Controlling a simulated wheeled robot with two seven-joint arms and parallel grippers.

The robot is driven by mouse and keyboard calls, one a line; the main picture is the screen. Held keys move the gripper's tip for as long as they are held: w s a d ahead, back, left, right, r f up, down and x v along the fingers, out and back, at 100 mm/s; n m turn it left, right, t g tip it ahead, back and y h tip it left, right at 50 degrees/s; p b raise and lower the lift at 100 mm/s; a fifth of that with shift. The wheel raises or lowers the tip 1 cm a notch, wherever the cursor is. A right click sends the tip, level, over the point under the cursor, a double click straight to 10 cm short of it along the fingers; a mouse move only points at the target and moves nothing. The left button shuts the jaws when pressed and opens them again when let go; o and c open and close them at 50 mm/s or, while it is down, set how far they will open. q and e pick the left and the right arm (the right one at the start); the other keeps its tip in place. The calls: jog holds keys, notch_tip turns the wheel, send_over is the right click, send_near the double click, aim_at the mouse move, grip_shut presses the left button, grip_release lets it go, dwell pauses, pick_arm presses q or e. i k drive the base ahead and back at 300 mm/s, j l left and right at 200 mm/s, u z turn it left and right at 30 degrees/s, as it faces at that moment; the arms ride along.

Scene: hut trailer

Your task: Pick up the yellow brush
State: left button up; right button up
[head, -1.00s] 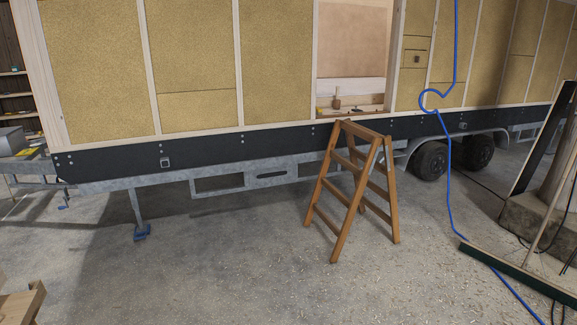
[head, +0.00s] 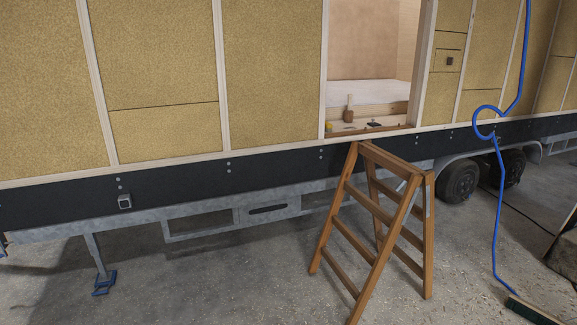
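I cannot make out a yellow brush for certain. In the head view, a small yellow item (head: 329,127) lies at the left of the doorway floor, too small to tell what it is. Beside it stands a brown item with a pale upright handle (head: 348,110). A small dark item (head: 374,124) lies to its right. All sit inside the trailer's door opening, above the sill (head: 372,131). Neither of my grippers is in view.
A wooden stepladder (head: 385,225) stands on the concrete floor before the doorway. A blue hose (head: 497,200) hangs to the right, near a broom head (head: 530,311). A trailer support leg (head: 98,262) stands at left. Floor between leg and ladder is clear.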

aim_at(328, 126)
jog(key=i, duration=2)
